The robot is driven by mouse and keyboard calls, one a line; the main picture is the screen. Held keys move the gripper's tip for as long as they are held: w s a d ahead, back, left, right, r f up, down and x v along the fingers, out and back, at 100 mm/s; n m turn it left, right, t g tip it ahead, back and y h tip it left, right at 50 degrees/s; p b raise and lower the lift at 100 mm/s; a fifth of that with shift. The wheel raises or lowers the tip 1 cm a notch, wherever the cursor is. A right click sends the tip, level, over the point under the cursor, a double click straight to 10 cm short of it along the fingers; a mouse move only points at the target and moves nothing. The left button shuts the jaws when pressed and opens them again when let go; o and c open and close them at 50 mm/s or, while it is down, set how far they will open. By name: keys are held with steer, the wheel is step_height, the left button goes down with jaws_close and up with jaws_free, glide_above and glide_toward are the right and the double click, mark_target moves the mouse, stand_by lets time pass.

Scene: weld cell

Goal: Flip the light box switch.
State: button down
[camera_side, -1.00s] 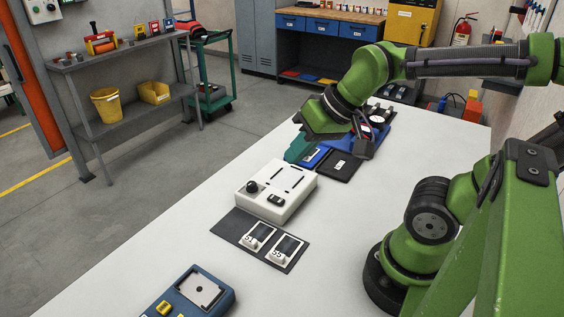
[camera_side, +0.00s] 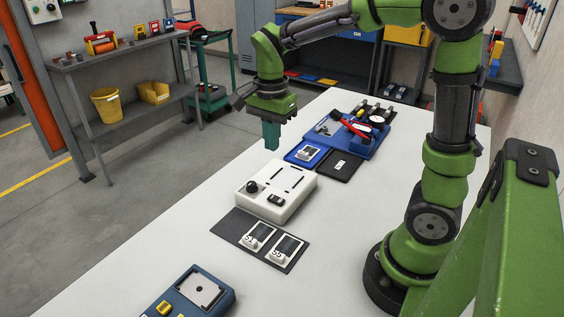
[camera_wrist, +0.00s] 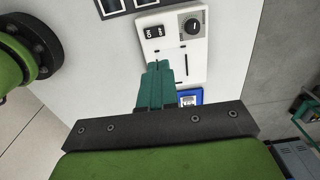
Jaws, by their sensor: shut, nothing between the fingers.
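The white light box (camera_side: 289,203) stands on the table, with a black round knob and a black rocker switch (camera_side: 275,199) on its near part. In the wrist view the box (camera_wrist: 175,47) is ahead of my fingers, with the switch (camera_wrist: 153,31) at its upper left, marked in white, and the dial at its upper right. My gripper (camera_side: 272,147) points down above and behind the box, clear of it. Its teal fingers (camera_wrist: 158,66) are together and empty, and in the wrist view they cover part of the box.
A dark mat (camera_side: 229,228) with two small film-like cards lies in front of the box. Behind it are a blue tray (camera_side: 297,156), a black tray (camera_side: 344,167) and a blue tool holder (camera_side: 374,144). A blue device (camera_side: 217,297) sits at the near edge. Bare table lies right of the box.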

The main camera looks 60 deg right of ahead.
steer(key=f, duration=0.1)
steer(key=s+f, duration=0.1)
steer(key=f, duration=0.1)
steer(key=shift+s+f, duration=0.25)
steer(key=shift+f, duration=0.05)
stand_by(0.6)
step_height(320, 180, up, 14)
steer(key=s, duration=0.2)
stand_by(0.5)
